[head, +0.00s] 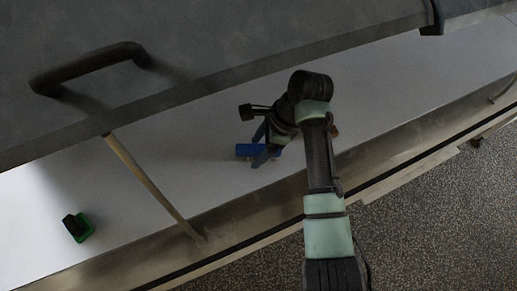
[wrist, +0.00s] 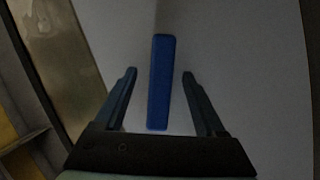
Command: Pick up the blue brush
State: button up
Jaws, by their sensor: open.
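The blue brush (head: 246,151) lies on the white surface (head: 200,132) below my gripper (head: 262,147) in the head view, partly hidden by the gripper. In the wrist view the blue brush (wrist: 160,82) is a long, narrow blue block, running lengthwise between the two fingers. My gripper (wrist: 159,75) is open, with a clear gap on each side of the brush. Neither finger appears to touch it. I cannot tell exactly how high the fingertips are above the surface.
A green brush with a dark top (head: 78,227) stands at the lower left. A thin rod (head: 150,185) crosses the white surface left of my arm. A grey cover with a dark handle (head: 90,66) overhangs the back. A metal edge (head: 260,205) runs along the front.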

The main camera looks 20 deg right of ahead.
jog(key=shift+f+p, duration=0.25)
jog(key=shift+p, duration=0.1)
dwell(0.4)
grip_shut()
